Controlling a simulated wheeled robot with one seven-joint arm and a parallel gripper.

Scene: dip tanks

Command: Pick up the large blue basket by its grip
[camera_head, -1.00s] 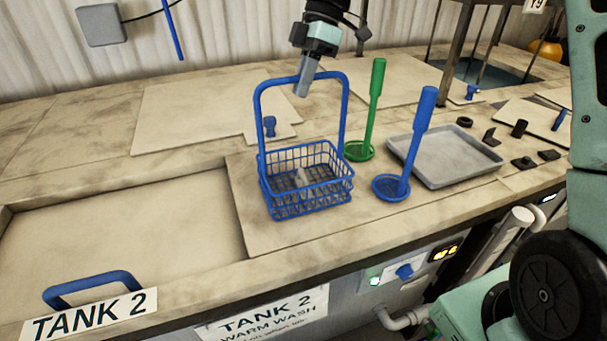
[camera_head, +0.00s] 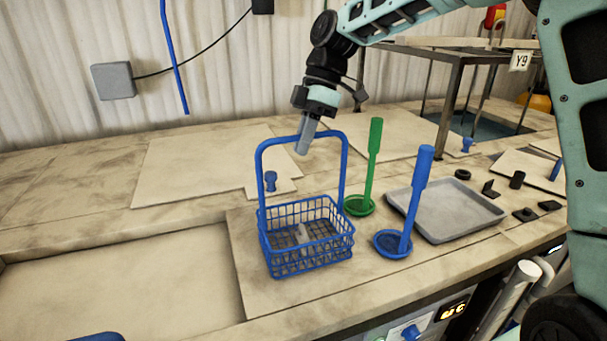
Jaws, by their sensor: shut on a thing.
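The large blue basket (camera_head: 305,250) is a wire basket with a tall arched handle, standing upright on the counter. Its grip (camera_head: 275,142) is the top bar of that arch. My gripper (camera_head: 303,145) reaches down from above, tilted, with its grey fingers at the top bar, and is shut on it. The fingers cover part of the bar. I cannot clearly tell whether the basket's base is touching the counter. A small pale object lies inside the basket.
A green long-handled dipper (camera_head: 371,165) and a blue one (camera_head: 412,200) stand close to the basket's right. A grey tray (camera_head: 455,208) lies further right. A metal frame (camera_head: 450,85) stands behind. A small blue knob (camera_head: 270,181) is behind the basket.

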